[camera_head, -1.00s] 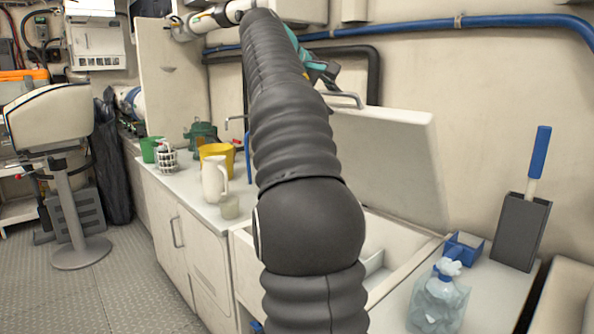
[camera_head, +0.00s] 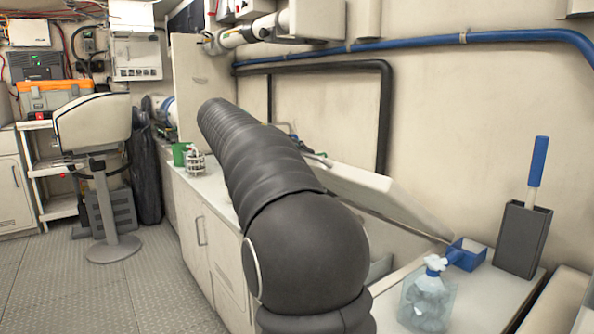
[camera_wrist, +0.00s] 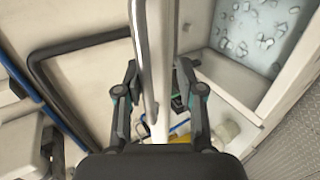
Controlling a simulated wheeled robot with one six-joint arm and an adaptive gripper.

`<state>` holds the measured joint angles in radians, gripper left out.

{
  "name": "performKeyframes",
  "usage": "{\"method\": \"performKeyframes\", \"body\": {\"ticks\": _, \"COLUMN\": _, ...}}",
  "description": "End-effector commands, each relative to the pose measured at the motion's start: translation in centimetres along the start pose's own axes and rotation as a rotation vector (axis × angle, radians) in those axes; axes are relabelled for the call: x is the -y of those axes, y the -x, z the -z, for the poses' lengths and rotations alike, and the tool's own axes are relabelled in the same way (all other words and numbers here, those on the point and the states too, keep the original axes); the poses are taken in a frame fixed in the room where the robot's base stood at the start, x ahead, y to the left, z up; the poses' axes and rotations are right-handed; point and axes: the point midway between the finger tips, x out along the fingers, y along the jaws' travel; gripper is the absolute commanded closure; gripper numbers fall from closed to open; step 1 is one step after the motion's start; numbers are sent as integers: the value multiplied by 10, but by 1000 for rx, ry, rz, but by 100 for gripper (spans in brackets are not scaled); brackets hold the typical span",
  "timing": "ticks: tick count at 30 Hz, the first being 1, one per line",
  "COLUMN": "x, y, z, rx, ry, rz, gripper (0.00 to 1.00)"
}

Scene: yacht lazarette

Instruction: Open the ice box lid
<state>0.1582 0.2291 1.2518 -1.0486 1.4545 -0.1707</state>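The ice box lid (camera_head: 370,194) is a thick white panel, raised at a slant over the box opening on the right of the counter in the head view. Its edge (camera_wrist: 168,35) runs upward through the middle of the wrist view. The lid handle (camera_wrist: 147,55), a silver bar, lies along that edge. My gripper (camera_wrist: 157,78) is open, with one finger on each side of the handle and lid edge; contact is unclear. In the head view my arm hides most of it. The open ice box (camera_head: 398,243) shows ice (camera_wrist: 255,35) inside in the wrist view.
A blue pipe (camera_head: 420,42) runs along the wall.

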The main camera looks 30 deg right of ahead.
Motion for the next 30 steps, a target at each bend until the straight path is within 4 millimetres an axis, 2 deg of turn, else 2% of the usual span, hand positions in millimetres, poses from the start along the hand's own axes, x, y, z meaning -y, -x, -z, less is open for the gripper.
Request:
{"method": "performKeyframes", "body": {"ticks": 3, "x": 15, "y": 1, "z": 1, "rx": -4, "ry": 4, "rz": -13, "gripper": 63}}
{"method": "performKeyframes", "body": {"ticks": 9, "x": 25, "y": 2, "z": 1, "rx": -6, "ry": 2, "rz": -22, "gripper": 63}}
{"method": "performKeyframes", "body": {"ticks": 20, "x": 26, "y": 2, "z": 1, "rx": -7, "ry": 1, "rz": -23, "gripper": 63}}
{"method": "performKeyframes", "body": {"ticks": 30, "x": 21, "y": 20, "z": 1, "rx": -8, "ry": 1, "rz": -24, "gripper": 63}}
